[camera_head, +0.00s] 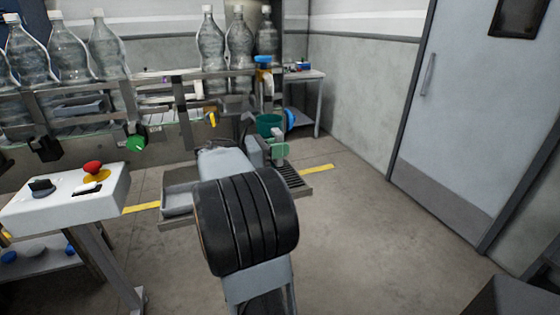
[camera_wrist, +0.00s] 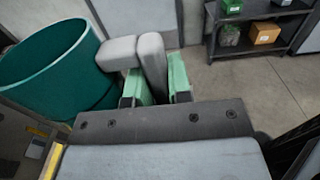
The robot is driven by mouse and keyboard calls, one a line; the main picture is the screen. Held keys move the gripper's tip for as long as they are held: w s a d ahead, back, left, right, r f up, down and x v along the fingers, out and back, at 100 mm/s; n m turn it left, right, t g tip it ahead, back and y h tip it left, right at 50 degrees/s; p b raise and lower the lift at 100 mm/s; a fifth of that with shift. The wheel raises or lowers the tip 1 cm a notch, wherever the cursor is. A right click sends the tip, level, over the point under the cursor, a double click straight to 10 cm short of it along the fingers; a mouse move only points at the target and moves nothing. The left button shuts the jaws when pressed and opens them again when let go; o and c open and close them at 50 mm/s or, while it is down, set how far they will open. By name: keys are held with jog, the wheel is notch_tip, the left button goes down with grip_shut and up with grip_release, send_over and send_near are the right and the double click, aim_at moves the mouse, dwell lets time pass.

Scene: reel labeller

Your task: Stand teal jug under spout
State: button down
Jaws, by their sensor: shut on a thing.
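The teal jug (camera_head: 268,125) is beyond my gripper (camera_head: 277,150) in the head view, partly hidden by the gripper and machine parts. It looks roughly upright. In the wrist view the jug (camera_wrist: 75,85) is large at the left, its open mouth towards the camera. Its grey handle (camera_wrist: 152,62) lies between the green finger pads of my gripper (camera_wrist: 162,84), which is shut on it. A vertical fitting with a blue top and yellow band (camera_head: 264,63) stands above the jug in the picture; I cannot tell whether it is the spout. I cannot see what the jug's base rests on.
A grey tray with a slatted grate (camera_head: 291,179) is below the jug in the picture. Clear bottles (camera_head: 240,45) line the machine at the back. A white control box with a red button (camera_head: 92,168) is at left.

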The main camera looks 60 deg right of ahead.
aim_at(275, 161)
jog(key=shift+d+f, duration=0.3)
jog(key=shift+f, duration=0.15)
jog(key=shift+w+d+f+b, duration=0.1)
jog(key=shift+f+b, duration=0.35)
jog(key=shift+f, duration=1.1)
jog(key=shift+f, duration=0.2)
jog(key=c, duration=1.1)
grip_release()
jog(key=shift+o, duration=0.2)
jog(key=shift+r, duration=0.15)
jog(key=shift+w+a+r, duration=0.1)
jog(key=shift+w+a, duration=0.15)
jog(key=shift+a, duration=0.05)
jog(key=p+v, duration=0.1)
jog(key=v, duration=1)
jog(key=shift+w+a, duration=0.1)
jog(key=shift+a, duration=0.05)
